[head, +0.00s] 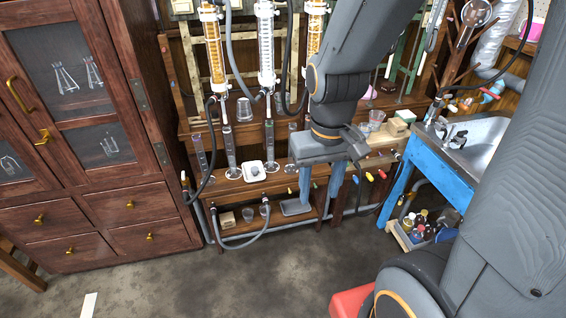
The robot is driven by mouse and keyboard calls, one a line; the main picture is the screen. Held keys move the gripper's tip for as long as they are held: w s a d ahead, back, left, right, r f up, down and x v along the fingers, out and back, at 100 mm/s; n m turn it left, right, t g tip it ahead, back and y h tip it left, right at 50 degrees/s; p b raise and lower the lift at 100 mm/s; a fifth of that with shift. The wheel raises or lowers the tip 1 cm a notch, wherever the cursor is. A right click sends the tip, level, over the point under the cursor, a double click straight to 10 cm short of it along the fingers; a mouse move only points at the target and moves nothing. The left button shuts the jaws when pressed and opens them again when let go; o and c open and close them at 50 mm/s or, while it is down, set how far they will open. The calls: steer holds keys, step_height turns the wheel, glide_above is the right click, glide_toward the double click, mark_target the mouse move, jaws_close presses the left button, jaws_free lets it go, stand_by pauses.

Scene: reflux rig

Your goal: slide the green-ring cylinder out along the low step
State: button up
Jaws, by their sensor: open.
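Several slim clear measuring cylinders stand upright on the low step (215,189) of the wooden rig. One is at the left (200,155), one left of centre (229,148) and one nearer the middle (269,143). Another cylinder (291,163) stands close to the left side of my gripper and is partly hidden by it.
A white square dish (253,171) sits on the step between cylinders. Glass condensers (266,45) and dark hoses hang above. A grey hose (245,240) loops low in front. A blue sink stand (425,180) is at right, a wooden cabinet (90,130) at left. The floor in front is mostly clear.

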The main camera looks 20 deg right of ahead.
steer(key=w+f+t+b, duration=0.35)
steer(key=w+f, duration=0.25)
steer(key=w, duration=0.4)
steer(key=w+f+t+b, duration=0.35)
steer(key=w+f, duration=0.35)
steer(key=w, duration=0.4)
steer(key=w+f+t+b, duration=0.2)
steer(key=w+f+b, duration=0.3)
steer(key=w, duration=0.5)
steer(key=t+b, duration=0.8)
steer(key=t, duration=0.1)
glide_toward(271, 152)
steer(key=shift+w+b, duration=2.1)
steer(key=shift+w, duration=3.7)
steer(key=c, duration=0.7)
steer(key=o, duration=1)
steer(key=shift+o, duration=0.2)
